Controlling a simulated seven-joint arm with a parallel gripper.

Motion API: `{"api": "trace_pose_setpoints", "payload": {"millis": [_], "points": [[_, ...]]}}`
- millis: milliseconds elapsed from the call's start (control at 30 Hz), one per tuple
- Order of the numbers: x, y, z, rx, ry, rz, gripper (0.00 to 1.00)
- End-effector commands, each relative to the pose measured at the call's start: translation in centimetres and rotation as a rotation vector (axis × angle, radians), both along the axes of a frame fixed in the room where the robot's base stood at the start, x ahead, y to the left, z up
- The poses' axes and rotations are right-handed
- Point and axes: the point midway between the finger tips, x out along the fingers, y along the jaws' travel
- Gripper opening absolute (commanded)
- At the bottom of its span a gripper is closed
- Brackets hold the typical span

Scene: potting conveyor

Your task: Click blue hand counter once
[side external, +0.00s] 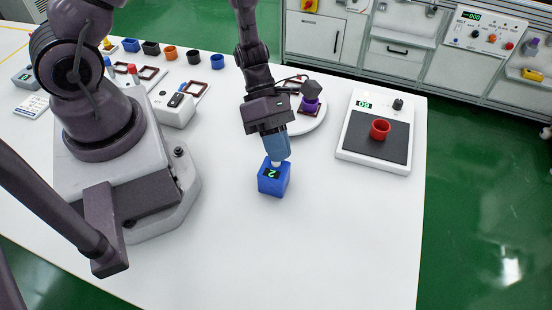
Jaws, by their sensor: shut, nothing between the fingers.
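The blue hand counter (270,187) is a small blue box standing on the white table, with a green digit on a dark display that looks like 2. A pale button (276,163) shows at its top rear. My gripper (277,158) is shut and points down right over the button. Its fingertips look to be at or just above the button; I cannot tell whether they touch it.
A white conveyor unit (348,150) with a dark belt and a red pot (380,129) stands to the right. A round white plate (312,122) with a purple pot (310,104) is behind my gripper. Small coloured pots line the back left. The front table is clear.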

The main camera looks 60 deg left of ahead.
Motion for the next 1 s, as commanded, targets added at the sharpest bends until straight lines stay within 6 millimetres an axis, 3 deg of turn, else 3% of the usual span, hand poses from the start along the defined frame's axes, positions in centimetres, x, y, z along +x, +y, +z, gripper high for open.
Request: {"api": "trace_pose_setpoints", "payload": {"millis": [1000], "points": [[-0.01, 0.0, -0.74, 0.0, 0.0, 0.0, 0.0]]}}
